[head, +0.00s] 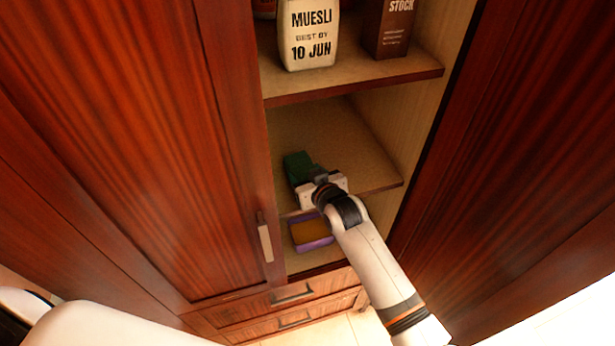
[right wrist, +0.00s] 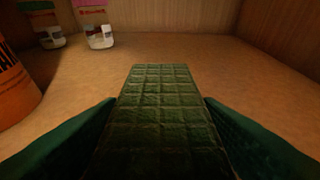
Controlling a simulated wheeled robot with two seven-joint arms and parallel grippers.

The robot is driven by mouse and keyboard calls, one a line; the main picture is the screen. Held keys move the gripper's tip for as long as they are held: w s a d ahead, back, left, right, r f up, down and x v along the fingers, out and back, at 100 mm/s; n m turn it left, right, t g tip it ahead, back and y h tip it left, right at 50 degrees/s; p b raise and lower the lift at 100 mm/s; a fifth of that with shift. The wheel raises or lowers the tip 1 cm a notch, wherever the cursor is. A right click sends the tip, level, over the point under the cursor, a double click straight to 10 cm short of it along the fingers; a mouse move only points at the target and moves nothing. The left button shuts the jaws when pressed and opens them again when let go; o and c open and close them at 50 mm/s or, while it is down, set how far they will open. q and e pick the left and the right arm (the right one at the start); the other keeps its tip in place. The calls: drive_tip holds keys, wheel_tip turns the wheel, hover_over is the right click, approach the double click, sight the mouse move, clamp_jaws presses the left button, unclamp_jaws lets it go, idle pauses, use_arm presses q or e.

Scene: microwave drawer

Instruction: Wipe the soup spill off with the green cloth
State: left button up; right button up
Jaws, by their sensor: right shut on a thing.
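The green cloth (head: 297,165), a folded block with a grid pattern, is in my right gripper (head: 311,180) inside the open cupboard, over the middle shelf. In the right wrist view the cloth (right wrist: 165,120) sits between the two fingers and points forward over a tan shelf surface. My right gripper is shut on it. I see no soup spill in either view; the cloth and gripper hide part of the shelf. My left gripper is out of the head view; only a white part of my left arm shows at lower left.
A muesli bag (head: 308,35) and a brown stock box (head: 388,28) stand on the shelf above. A purple container (head: 314,246) with brownish contents sits below. An orange item (right wrist: 15,90) and small jars (right wrist: 98,38) stand left in the wrist view. Cupboard door (head: 130,130) flanks the opening.

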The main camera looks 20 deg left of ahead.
drive_tip(key=shift+r, duration=2.65)
drive_tip(key=shift+r, duration=1.5)
